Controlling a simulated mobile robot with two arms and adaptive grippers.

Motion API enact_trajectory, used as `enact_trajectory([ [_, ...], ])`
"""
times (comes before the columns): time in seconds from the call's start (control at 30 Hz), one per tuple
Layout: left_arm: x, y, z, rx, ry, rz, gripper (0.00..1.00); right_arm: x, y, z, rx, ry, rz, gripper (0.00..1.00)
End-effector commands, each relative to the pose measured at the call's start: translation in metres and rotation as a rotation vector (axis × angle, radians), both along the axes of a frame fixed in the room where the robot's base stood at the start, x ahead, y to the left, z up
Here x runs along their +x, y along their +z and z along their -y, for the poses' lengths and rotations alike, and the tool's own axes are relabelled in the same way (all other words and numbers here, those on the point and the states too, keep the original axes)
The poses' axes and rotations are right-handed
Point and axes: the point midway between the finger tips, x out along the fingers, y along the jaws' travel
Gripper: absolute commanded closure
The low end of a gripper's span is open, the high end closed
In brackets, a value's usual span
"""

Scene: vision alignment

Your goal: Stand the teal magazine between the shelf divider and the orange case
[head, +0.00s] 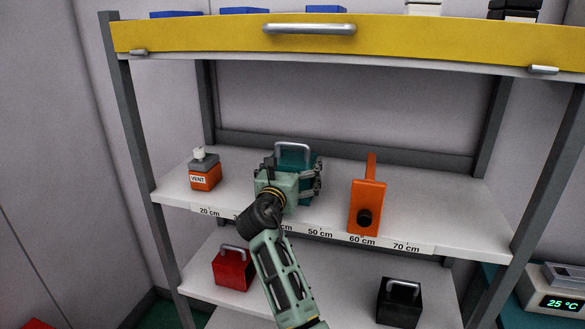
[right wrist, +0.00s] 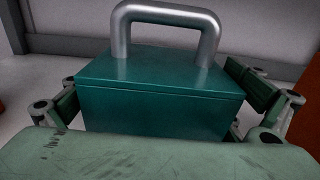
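The teal magazine (head: 297,158) is a teal box with a grey metal handle. It stands upright over the middle of the white shelf, near the 40–50 cm marks. My right gripper (head: 292,182) is around it, one finger on each side. In the right wrist view the box (right wrist: 160,85) sits between the fingers of the gripper (right wrist: 160,105), close to both; whether they touch is unclear. Its base is hidden. An orange case-like object (head: 366,205) with a dark round knob and upright fin stands to its right. I cannot make out a separate divider. My left gripper is not in view.
An orange VENT bottle (head: 205,172) stands at the shelf's left. A distance strip (head: 335,237) runs along the shelf's front edge. A yellow-fronted upper shelf (head: 210,36) is overhead. Red (head: 233,268) and black (head: 399,302) boxes sit below. The shelf's right end is clear.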

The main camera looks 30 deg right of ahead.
Motion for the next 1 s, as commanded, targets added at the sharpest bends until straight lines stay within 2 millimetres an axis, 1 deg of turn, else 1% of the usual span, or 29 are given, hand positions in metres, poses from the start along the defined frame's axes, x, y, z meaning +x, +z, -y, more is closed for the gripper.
enact_trajectory([
  [0.17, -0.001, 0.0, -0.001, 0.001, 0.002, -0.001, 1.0, 0.0, 0.001, 0.0, 0.001, 0.0, 0.001, 0.0],
  [0.27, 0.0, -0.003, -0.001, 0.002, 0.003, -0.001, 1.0, -0.004, 0.0, -0.006, 0.0, 0.002, 0.001, 0.0],
  [0.37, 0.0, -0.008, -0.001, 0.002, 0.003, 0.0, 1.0, -0.014, -0.002, -0.017, 0.0, 0.002, 0.001, 0.0],
  [0.6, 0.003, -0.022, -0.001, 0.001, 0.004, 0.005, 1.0, -0.048, -0.002, -0.057, 0.001, 0.002, 0.002, 0.0],
  [0.7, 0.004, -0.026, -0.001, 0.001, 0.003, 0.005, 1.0, -0.06, -0.002, -0.071, 0.003, 0.002, 0.001, 0.0],
  [0.83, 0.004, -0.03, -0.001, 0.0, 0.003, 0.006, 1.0, -0.071, -0.001, -0.085, 0.001, 0.001, 0.002, 0.0],
  [1.0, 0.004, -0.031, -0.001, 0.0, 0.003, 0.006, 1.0, -0.078, 0.001, -0.091, 0.0, -0.001, 0.0, 0.0],
])
